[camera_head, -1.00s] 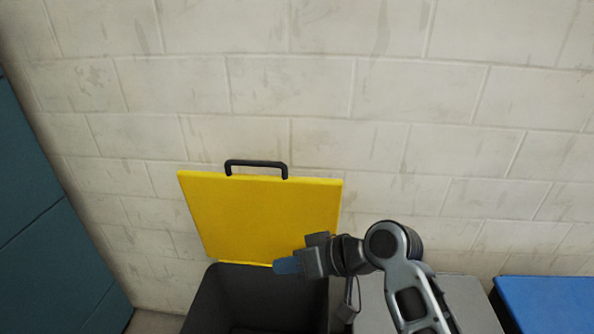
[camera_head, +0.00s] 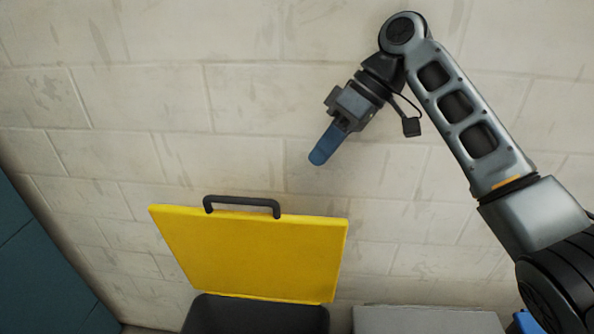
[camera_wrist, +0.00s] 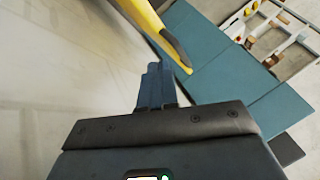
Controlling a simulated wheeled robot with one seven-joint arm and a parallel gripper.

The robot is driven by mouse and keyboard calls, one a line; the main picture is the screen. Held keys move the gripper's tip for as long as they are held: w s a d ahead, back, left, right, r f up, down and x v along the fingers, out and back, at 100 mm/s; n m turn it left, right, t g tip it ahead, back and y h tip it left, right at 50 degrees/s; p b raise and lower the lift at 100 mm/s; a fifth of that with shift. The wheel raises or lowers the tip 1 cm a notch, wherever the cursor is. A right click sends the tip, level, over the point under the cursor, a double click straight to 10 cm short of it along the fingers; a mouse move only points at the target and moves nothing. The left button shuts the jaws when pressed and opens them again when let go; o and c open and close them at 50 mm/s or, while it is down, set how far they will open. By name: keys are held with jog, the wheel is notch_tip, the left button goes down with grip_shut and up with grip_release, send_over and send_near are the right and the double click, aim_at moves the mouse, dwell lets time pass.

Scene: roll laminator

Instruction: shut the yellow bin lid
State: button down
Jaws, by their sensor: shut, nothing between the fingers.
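The yellow bin lid (camera_head: 250,253) stands raised and open at the back of the dark bin (camera_head: 255,316), close to the wall. Its black handle (camera_head: 242,205) is on the top edge. My gripper (camera_head: 318,158) is shut and empty, above and to the right of the handle, apart from the lid, with blue fingertips pointing down and left. In the wrist view the shut fingers (camera_wrist: 153,85) point toward the yellow lid (camera_wrist: 143,14) and its dark handle (camera_wrist: 176,48) at the top. The lower part of the bin is out of the picture.
A pale brick wall (camera_head: 250,100) stands behind the bin. A teal cabinet (camera_head: 40,270) is at the left. A grey lid or top (camera_head: 425,320) is right of the bin, with a blue one (camera_head: 525,322) farther right.

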jog(key=p+x, duration=0.1)
jog(key=x, duration=0.8)
jog(key=shift+a+f, duration=0.25)
jog(key=shift+f, duration=0.05)
jog(key=shift+s, duration=0.1)
jog(key=shift+s, duration=0.1)
